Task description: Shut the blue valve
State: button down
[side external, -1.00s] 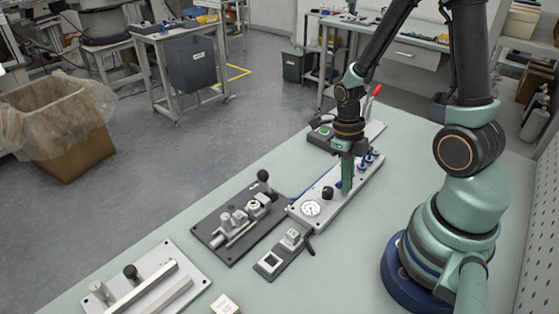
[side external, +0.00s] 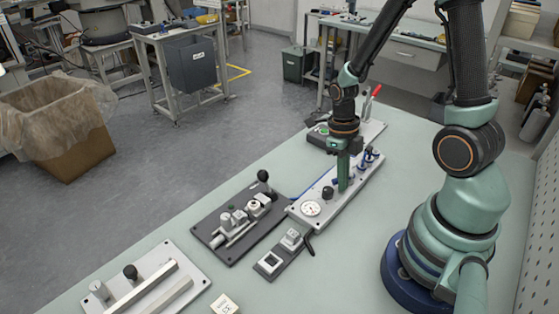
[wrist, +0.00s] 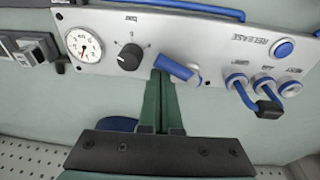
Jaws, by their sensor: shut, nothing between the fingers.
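The blue valve (wrist: 177,68) is a blue lever handle on the light grey panel (wrist: 207,62). In the wrist view it lies slanted, its left end higher than its right, near a silver fitting. My gripper (wrist: 164,77) is shut and empty, with its green fingers side by side. Its tips are at the left part of the blue handle and overlap it in the picture; I cannot tell whether they touch it. In the side view my gripper (side external: 343,188) points down over the panel (side external: 318,222), and the fingers hide much of the valve.
Beside the valve are a black knob (wrist: 130,57) and a round gauge (wrist: 83,44). On the other side are a blue RELEASE button (wrist: 284,48) and blue-ringed connectors (wrist: 263,86). A dark fixture plate (side external: 238,220) lies to the left.

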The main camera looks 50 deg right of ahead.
jog(key=shift+w+d, duration=0.1)
jog(key=shift+w, duration=0.45)
jog(key=shift+w+d, duration=0.15)
jog(key=shift+w, duration=0.2)
jog(key=shift+w+d, duration=0.1)
jog(key=shift+w, duration=0.05)
jog(key=shift+w+d, duration=0.15)
jog(key=shift+w, duration=0.1)
dwell(0.6)
jog(key=shift+w+d, duration=0.3)
jog(key=shift+d, duration=0.05)
jog(key=shift+w+a+r, duration=0.1)
jog(key=shift+a, duration=0.2)
